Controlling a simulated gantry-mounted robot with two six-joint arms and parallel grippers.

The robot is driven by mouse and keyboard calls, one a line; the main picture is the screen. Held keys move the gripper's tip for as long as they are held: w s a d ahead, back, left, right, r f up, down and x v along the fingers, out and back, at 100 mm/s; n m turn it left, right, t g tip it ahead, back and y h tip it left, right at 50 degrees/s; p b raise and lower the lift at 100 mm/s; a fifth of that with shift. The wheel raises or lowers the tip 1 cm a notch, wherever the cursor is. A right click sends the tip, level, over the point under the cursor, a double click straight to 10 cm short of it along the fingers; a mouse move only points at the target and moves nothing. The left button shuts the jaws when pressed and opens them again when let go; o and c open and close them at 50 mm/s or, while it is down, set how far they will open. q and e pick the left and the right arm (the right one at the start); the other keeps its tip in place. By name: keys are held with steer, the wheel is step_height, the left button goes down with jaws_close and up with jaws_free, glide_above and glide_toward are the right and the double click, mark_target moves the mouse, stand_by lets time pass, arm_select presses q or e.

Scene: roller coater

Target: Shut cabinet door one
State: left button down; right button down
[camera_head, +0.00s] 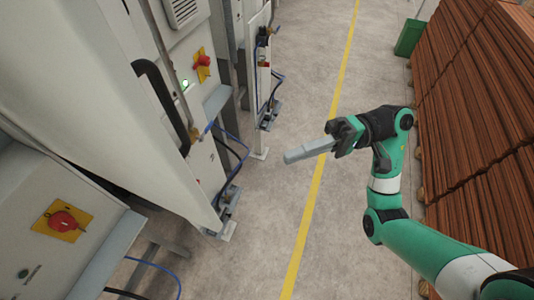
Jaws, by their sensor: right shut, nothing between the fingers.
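Tall pale grey cabinet panels stand on the left; a large one (75,80) fills the upper left and has a black curved handle (162,98) near its edge. I see no label that marks door one, and I cannot tell how far any door stands open. My right gripper (290,157) is shut and empty. It points left over the floor, apart from the cabinet, with a wide gap between. My left gripper is not in view.
Red switches on yellow plates (62,220) and blue cables (228,140) sit on the machines at left. A yellow line (322,165) crosses the clear concrete floor. Stacked brown boards (475,90) stand right, by a green bin (409,37).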

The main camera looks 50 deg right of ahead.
steer(key=w+a+p, duration=0.3)
steer(key=a+p, duration=0.3)
steer(key=a, duration=0.7)
steer(key=shift+w+a, duration=0.25)
steer(key=shift+a, duration=0.05)
steer(key=shift+f, duration=0.1)
